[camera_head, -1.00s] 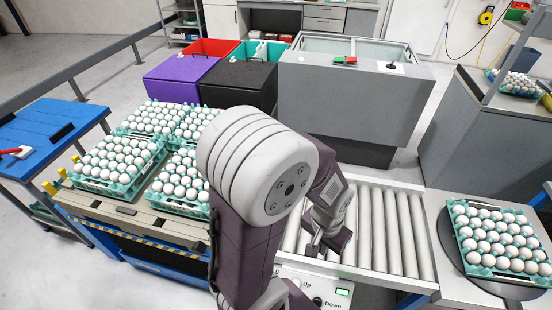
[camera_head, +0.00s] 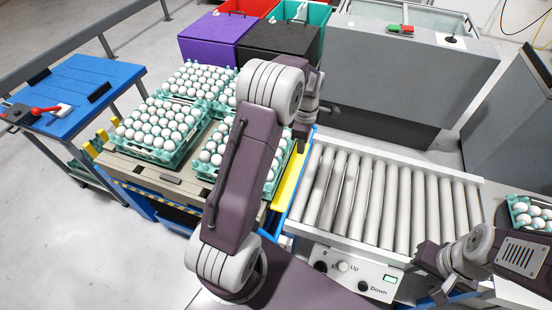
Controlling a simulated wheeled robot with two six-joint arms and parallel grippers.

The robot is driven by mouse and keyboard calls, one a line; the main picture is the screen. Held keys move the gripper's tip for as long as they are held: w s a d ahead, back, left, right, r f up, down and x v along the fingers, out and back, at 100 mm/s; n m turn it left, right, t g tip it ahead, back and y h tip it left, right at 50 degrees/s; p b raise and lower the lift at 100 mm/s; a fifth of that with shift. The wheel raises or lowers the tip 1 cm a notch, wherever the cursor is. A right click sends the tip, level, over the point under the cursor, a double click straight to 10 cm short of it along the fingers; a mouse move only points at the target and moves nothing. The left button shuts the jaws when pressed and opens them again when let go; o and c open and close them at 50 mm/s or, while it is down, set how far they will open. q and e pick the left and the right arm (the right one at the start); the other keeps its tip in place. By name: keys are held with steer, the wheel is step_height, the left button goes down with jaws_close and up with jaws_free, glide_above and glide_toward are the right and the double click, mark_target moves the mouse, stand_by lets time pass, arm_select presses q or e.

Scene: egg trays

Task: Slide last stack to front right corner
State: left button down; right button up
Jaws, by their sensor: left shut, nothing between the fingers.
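Stacks of teal trays with white eggs stand on a beige platform (camera_head: 160,182): a front left stack (camera_head: 158,130), a back left stack (camera_head: 198,80), and stacks on the right partly hidden by my left arm. The front right stack (camera_head: 212,150) shows on both sides of that arm. My left gripper (camera_head: 303,146) is shut and empty, pointing down by the platform's right side, near this stack; whether it touches is unclear. Another egg tray (camera_head: 530,214) is cut off at the right edge. My right arm is at the lower right; its gripper (camera_head: 438,292) is unclear.
An empty roller conveyor (camera_head: 385,205) lies right of the platform, with a yellow strip (camera_head: 290,185) between them. A control panel (camera_head: 350,272) is in front. A grey machine (camera_head: 395,75) and purple and black bins stand behind. A blue table (camera_head: 75,95) is at left.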

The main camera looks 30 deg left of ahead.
arm_select(q)
step_height(320, 180, down, 10)
steer(key=shift+f, duration=0.1)
steer(key=a, duration=0.3)
steer(key=shift+s+a, duration=0.3)
steer(key=shift+s, duration=0.05)
steer(key=shift+a, duration=0.2)
steer(key=shift+s, duration=0.1)
arm_select(e)
steer(key=shift+a+r, duration=0.1)
steer(key=shift+r, duration=0.1)
steer(key=shift+w, duration=0.1)
